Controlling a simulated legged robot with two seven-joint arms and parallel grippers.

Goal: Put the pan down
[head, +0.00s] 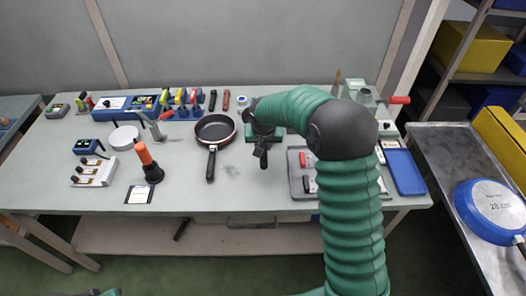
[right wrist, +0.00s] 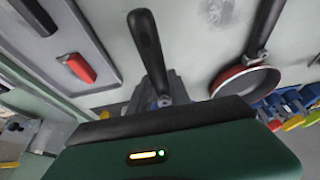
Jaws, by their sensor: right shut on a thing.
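A small dark pan (head: 214,128) with a red rim rests on the table, its black handle towards me. It also shows in the right wrist view (right wrist: 246,80), apart from my gripper. My right gripper (head: 262,138) is low over the table, right of this pan. It is shut on a black handle (right wrist: 148,50) whose rounded end points towards me; it also shows in the head view (head: 263,158). What the handle belongs to is hidden behind my gripper. My left gripper is not in view.
A grey tray (head: 297,185) with red and black pieces lies right of my gripper. A blue tray (head: 404,172) is farther right. An orange-topped tool (head: 148,162) stands at left. A blue pan marked 28 cm (head: 490,210) lies bottom-up on the right side table. Bare tabletop lies before the pan.

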